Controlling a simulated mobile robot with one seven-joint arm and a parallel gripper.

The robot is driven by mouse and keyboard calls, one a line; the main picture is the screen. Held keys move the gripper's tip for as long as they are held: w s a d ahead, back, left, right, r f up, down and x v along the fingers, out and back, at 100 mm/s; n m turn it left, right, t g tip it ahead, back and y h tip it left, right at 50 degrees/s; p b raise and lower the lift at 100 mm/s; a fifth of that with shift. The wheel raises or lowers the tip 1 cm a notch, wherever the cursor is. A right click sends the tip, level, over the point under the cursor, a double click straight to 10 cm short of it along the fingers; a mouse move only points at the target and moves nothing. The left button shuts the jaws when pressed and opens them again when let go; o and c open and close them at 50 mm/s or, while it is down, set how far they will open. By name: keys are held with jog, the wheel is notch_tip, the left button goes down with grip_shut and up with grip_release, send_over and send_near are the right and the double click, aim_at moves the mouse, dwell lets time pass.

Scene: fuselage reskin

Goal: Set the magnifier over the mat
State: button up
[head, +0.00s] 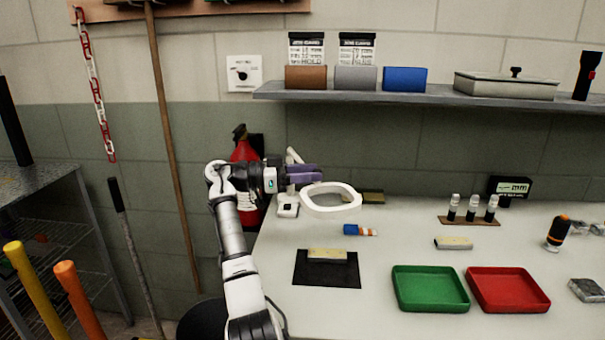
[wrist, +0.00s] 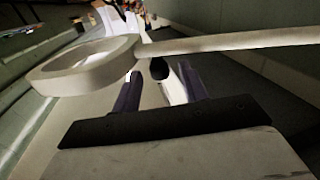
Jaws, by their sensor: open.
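The magnifier has a white ring head (head: 331,209) on a white arm, with its small white base (head: 288,206) at the back left of the bench. The ring hangs behind the black mat (head: 340,279) and is not above it. A pale block (head: 327,254) lies on the mat. My gripper (head: 318,173) has purple fingers and is open at the ring's back left. In the wrist view the ring (wrist: 75,72) and the magnifier's arm (wrist: 235,42) cross in front of my open fingers (wrist: 163,90). A dark-tipped white part shows between the fingers; I cannot tell whether they touch it.
A blue-and-orange tube (head: 358,230) lies between ring and mat. A green tray (head: 430,289) and a red tray (head: 508,290) stand right of the mat. A shelf (head: 430,96) runs above the bench. A red extinguisher (head: 246,151) is behind my arm.

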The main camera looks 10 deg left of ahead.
jog(key=b+v, duration=0.1)
jog(key=v, duration=1.2)
jog(key=shift+s+a, duration=0.2)
jog(key=shift+a, duration=0.2)
